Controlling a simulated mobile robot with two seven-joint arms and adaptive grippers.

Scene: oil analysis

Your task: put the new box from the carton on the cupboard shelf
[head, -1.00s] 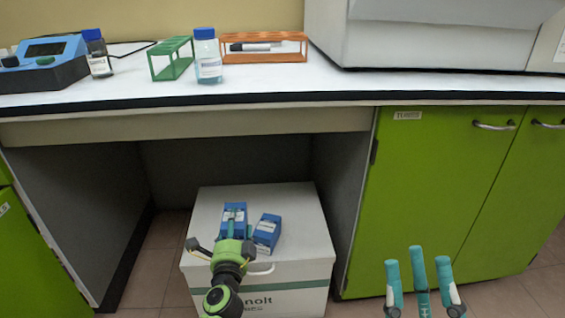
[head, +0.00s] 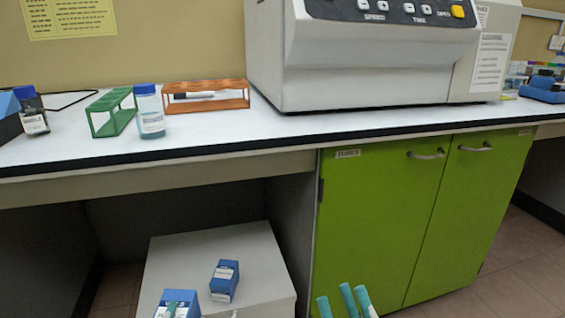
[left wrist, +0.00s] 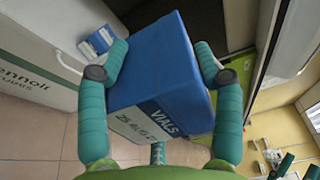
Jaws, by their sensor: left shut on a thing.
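A blue box with a white label reading VIALS (left wrist: 155,65) is between the fingers of my left gripper (left wrist: 160,80), which is shut on it. In the head view its top (head: 188,296) shows at the bottom edge; the rest is cut off.
Bare tiled floor (head: 480,285) lies at the right.

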